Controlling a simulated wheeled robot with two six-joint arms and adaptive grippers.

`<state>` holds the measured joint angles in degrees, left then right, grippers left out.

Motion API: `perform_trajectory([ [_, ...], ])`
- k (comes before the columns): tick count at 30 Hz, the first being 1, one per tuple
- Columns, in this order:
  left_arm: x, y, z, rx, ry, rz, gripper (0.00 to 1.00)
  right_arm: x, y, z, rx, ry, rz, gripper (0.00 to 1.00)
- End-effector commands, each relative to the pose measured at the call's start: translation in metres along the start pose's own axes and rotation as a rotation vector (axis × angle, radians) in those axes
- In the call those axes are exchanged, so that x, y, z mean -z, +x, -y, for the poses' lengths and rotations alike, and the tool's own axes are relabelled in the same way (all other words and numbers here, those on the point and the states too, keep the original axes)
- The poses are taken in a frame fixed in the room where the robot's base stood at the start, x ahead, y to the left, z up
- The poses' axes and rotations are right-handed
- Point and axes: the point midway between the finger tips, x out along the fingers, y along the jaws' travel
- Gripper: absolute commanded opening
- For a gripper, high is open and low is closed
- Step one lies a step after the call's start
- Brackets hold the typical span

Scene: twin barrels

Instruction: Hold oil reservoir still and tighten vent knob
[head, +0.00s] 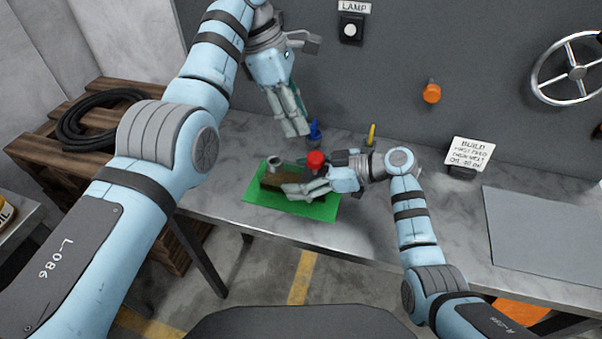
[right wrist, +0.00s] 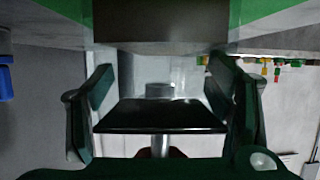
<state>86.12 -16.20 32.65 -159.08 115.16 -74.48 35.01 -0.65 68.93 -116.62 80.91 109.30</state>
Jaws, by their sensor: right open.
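A red knob (head: 316,159) stands above the dark part of the reservoir near the middle of the bench. In the right wrist view, which looks upside down, a dark flat lid (right wrist: 160,116) with a pale stem and a pale, clear-looking reservoir body (right wrist: 160,78) lies between my fingers. A bit of red shows at the bottom edge. My right gripper (head: 304,188) is open around or just before the reservoir; contact cannot be told. My left gripper (head: 294,122) hangs higher, behind and left of the red knob, apart from it; its jaw opening is unclear.
A brown block (head: 271,180) with a grey cylinder (head: 274,162) sits on a green mat (head: 320,210). A blue piece (head: 314,131) and a yellow piece (head: 371,134) stand behind. A sign card (head: 470,154) and a bare grey sheet (head: 545,225) are at the right.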

Motion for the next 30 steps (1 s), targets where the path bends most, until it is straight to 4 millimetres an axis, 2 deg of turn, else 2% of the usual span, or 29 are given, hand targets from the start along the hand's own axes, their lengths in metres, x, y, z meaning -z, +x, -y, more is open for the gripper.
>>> perform_trajectory([
  [5, 0.0000, 0.0000, 0.0000, 0.000, 0.000, 0.000, 0.33, 0.0001, 0.0000, -0.0001, 0.000, 0.000, 0.000, 0.73],
  [15, 0.0001, 0.0000, 0.0000, 0.000, 0.000, 0.000, 0.33, 0.0000, -0.0004, -0.0001, 0.000, 0.000, 0.000, 0.21],
  [17, 0.0001, 0.0000, 0.0000, 0.000, 0.000, 0.000, 0.33, -0.0001, -0.0003, 0.0000, 0.001, 0.001, 0.000, 0.13],
  [20, 0.0001, 0.0000, 0.0000, 0.000, 0.000, 0.000, 0.33, -0.0003, -0.0003, 0.0001, 0.001, 0.001, 0.000, 0.12],
  [21, 0.0002, 0.0000, 0.0000, 0.000, 0.000, 0.000, 0.33, -0.0003, -0.0003, 0.0002, 0.001, 0.001, 0.000, 0.49],
  [27, 0.0002, 0.0000, 0.0000, 0.000, 0.000, 0.000, 0.33, -0.0007, -0.0001, 0.0004, 0.002, 0.002, 0.001, 0.17],
  [30, 0.0002, 0.0000, 0.0000, 0.000, 0.000, 0.000, 0.33, -0.0008, -0.0001, 0.0005, 0.002, 0.002, 0.001, 0.17],
])
